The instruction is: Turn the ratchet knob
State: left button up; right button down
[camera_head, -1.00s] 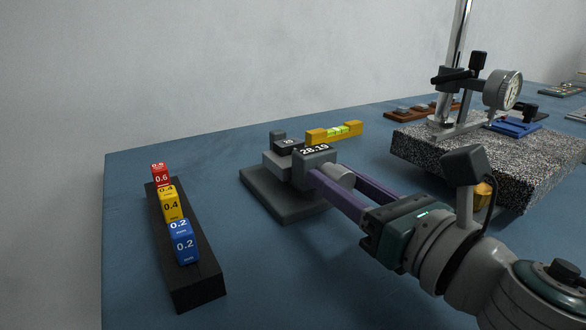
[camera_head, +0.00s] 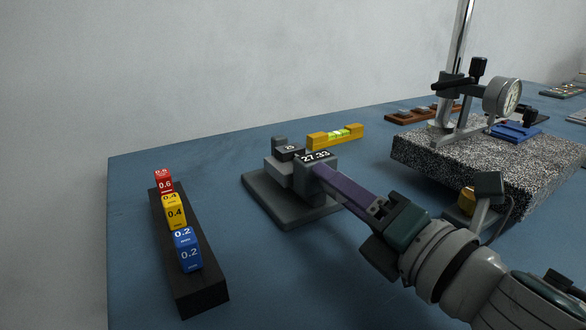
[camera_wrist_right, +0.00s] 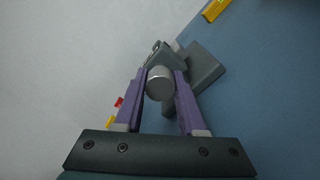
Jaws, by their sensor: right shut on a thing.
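The grey micrometer-like device (camera_head: 299,177) stands on a dark grey base (camera_head: 265,199) on the blue table, and its display reads 27.33. The ratchet knob (camera_wrist_right: 160,84) is a light grey cylinder between the purple fingers in the right wrist view; in the head view the gripper hides it. My right gripper (camera_head: 322,180) is shut on the knob, its fingers one behind the other in the head view. It also shows in the right wrist view (camera_wrist_right: 161,90). My left gripper is not in view.
A black rack (camera_head: 196,265) holds red, yellow and blue gauge blocks at the left. A yellow spirit level (camera_head: 335,137) lies behind the device. A speckled granite plate (camera_head: 480,160) with a dial gauge stand (camera_head: 502,95) is at the right. The table between rack and device is clear.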

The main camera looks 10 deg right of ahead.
jog(key=m+p, duration=0.1)
jog(key=m, duration=0.4)
jog(key=shift+r+m, duration=0.15)
jog(key=shift+m, duration=0.15)
jog(key=m+p, duration=0.1)
jog(key=m, duration=0.2)
jog(key=shift+m, duration=0.3)
jog(key=shift+m+p, duration=0.35)
jog(key=shift+m, duration=0.25)
jog(key=shift+c, duration=2.4)
grip_release()
jog(key=shift+s, duration=0.15)
